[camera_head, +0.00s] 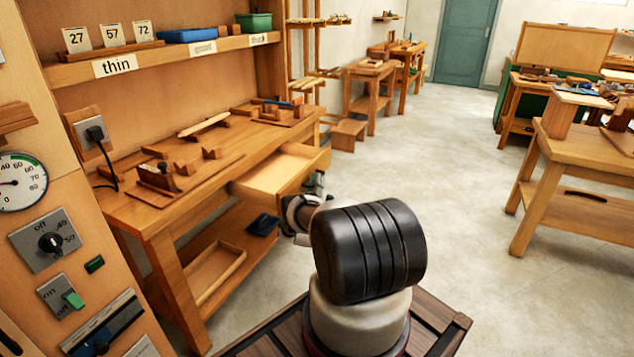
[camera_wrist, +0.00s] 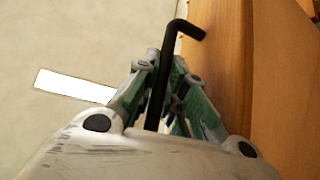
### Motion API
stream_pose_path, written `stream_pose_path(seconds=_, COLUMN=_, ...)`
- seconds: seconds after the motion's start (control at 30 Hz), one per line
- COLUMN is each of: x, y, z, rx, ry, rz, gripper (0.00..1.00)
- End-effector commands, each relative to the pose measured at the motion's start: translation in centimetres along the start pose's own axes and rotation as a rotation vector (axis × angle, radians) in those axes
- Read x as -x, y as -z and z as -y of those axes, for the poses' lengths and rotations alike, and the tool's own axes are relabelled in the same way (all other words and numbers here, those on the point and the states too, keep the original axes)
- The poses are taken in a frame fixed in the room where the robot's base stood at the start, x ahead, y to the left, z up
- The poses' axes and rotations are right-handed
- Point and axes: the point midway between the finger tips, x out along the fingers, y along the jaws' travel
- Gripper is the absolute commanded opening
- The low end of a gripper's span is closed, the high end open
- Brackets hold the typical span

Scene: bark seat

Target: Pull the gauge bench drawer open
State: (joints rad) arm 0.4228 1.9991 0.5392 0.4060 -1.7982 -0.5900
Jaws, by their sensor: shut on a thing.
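The gauge bench drawer (camera_head: 277,171) stands pulled out from under the bench top in the head view, and its inside looks empty. Its wooden front (camera_wrist: 226,60) fills the right of the wrist view. A black bar handle (camera_wrist: 184,25) stands out from that front. My gripper (camera_wrist: 165,78) is shut around the handle, with a green-grey finger on each side of it. In the head view my gripper (camera_head: 318,182) is at the drawer front, partly hidden by my arm, and the handle cannot be made out there.
The bench (camera_head: 155,216) holds wooden blocks and jigs on top. A shallow tray (camera_head: 217,277) and a dark blue item (camera_head: 263,224) lie on its lower shelf. A wooden table (camera_head: 560,160) stands at the right. The floor (camera_head: 440,150) between is clear.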

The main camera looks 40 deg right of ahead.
Motion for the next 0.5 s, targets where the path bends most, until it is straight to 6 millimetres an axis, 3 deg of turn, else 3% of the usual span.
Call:
stream_pose_path(seconds=0.17, x=0.14, y=-0.02, z=0.04, rx=0.0, ry=0.002, rz=0.001, gripper=0.0)
stream_pose_path(seconds=0.2, x=0.14, y=-0.02, z=0.03, rx=0.0, ry=0.002, rz=0.001, gripper=0.16)
stream_pose_path(seconds=0.3, x=0.13, y=-0.02, z=0.03, rx=0.0, ry=0.002, rz=0.001, gripper=0.34)
stream_pose_path(seconds=0.5, x=0.06, y=-0.01, z=0.01, rx=0.0, ry=0.001, rz=0.0, gripper=0.34)
